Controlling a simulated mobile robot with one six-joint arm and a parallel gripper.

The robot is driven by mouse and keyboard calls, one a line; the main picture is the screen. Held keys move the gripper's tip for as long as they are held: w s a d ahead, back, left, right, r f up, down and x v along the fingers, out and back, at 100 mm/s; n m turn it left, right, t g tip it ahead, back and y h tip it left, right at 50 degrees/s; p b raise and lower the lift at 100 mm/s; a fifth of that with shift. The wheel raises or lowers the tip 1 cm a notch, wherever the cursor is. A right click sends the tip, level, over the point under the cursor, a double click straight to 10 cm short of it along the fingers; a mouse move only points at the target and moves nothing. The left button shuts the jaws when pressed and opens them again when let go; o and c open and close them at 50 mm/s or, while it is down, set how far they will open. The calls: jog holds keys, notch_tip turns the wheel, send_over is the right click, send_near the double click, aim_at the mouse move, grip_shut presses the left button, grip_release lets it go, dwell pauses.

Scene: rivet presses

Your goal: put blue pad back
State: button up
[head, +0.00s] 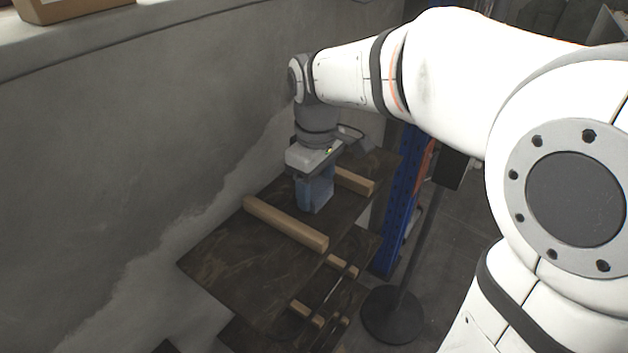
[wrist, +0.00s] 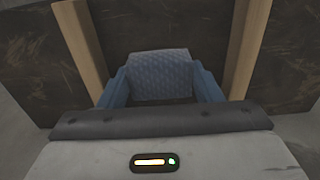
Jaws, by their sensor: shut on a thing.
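The blue pad (wrist: 160,72) has a quilted surface. In the wrist view it sits between the two blue fingers of my gripper (wrist: 161,90), which is shut on it. In the head view my gripper (head: 315,184) points down over a dark wooden board, with the blue pad (head: 314,198) at its lower end. The pad is between two light wooden rails, the near rail (head: 286,222) and the far rail (head: 354,181). I cannot tell whether the pad's lower edge touches the board. The fingers partly hide the pad's sides.
The dark board (head: 225,257) is bare at its near left. A grey wall (head: 120,150) runs along the left. A lower shelf with small wooden blocks (head: 341,265) shows below. A blue upright (head: 402,205) and a black stand with a round base (head: 392,314) are to the right.

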aim_at(317, 188)
jog(key=o, duration=0.9)
jog(key=shift+s+f, duration=0.1)
notch_tip(317, 188, up, 12)
jog(key=shift+s+d+f+m+t, duration=0.5)
jog(key=shift+s+d+f+m, duration=1.4)
jog(key=shift+f, duration=0.6)
jog(key=shift+s+d+f+m+t, duration=0.5)
jog(key=shift+s+d+f+m, duration=1.15)
jog(key=shift+s+d+f, duration=0.7)
jog(key=shift+s+d+f+m+t, duration=0.5)
jog(key=shift+s+d+f+m, duration=1.35)
jog(key=shift+f, duration=0.8)
